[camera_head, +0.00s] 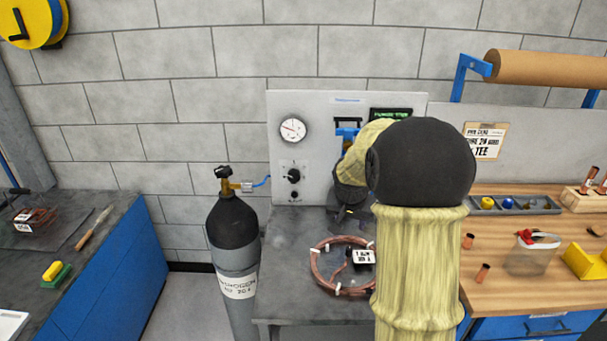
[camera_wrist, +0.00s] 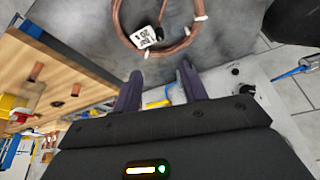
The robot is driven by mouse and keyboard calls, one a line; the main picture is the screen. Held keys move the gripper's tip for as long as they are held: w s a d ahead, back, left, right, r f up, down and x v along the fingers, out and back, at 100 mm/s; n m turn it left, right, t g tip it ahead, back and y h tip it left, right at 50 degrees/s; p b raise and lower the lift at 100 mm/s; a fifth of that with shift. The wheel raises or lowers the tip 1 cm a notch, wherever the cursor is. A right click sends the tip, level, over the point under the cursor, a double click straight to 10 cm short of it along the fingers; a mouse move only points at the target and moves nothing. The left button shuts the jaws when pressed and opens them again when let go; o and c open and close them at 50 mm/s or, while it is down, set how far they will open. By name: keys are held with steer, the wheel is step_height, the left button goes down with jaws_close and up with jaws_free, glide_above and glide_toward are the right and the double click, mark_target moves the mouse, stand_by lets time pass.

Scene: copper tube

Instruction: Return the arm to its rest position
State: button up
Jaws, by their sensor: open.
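My arm in its pale yellow sleeve rises in the middle right of the head view, bent at a black joint, and reaches toward the grey panel (camera_head: 335,180). My gripper (camera_wrist: 158,82) is open in the wrist view, its two dark fingers spread apart. No object is held between them. In the head view the gripper end is dark and partly hidden behind my arm, in front of the panel and above the grey bench (camera_head: 290,225). A copper tube coil (camera_head: 314,268) with a white tag lies on that bench; it also shows beyond the fingertips in the wrist view (camera_wrist: 182,47).
A nitrogen cylinder (camera_head: 233,245) stands left of the bench. The panel carries a gauge (camera_head: 292,130) and a black knob (camera_head: 293,176). To the right, a wooden bench holds a parts tray (camera_head: 515,211), a clear tub (camera_head: 527,258) and copper fittings. A blue workbench (camera_head: 90,285) stands left.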

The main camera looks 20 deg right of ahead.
steer(key=s+a+f+n+y, duration=0.1)
steer(key=s+a+f+n, duration=0.1)
steer(key=s+a, duration=0.5)
steer(key=s+a+f+n+g+y, duration=0.1)
steer(key=s+a+n, duration=0.3)
steer(key=s, duration=0.9)
steer(key=a+f, duration=0.1)
steer(key=a, duration=0.2)
steer(key=shift+s, duration=0.4)
